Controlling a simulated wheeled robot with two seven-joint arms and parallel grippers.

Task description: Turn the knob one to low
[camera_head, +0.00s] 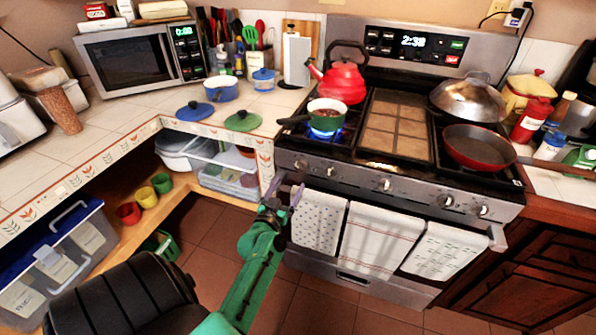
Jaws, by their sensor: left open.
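The stove (345,188) has a row of several silver knobs along its front panel. The leftmost knob (301,164) is near its left end, with a second knob (329,171) just right of it. My left gripper (286,189), at the end of a green arm, is open and in front of the panel's left end, a little below and left of the leftmost knob. It looks empty; I cannot tell if it touches the panel. A blue flame (320,135) burns under a small green pot (327,106) on the front left burner. My right gripper is not in view.
Towels (378,240) hang on the oven handle below the knobs. A red kettle (343,82) stands behind the pot, and a red pan (475,147) sits front right. The tiled counter corner (265,143) is just left of my gripper. The floor in front is clear.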

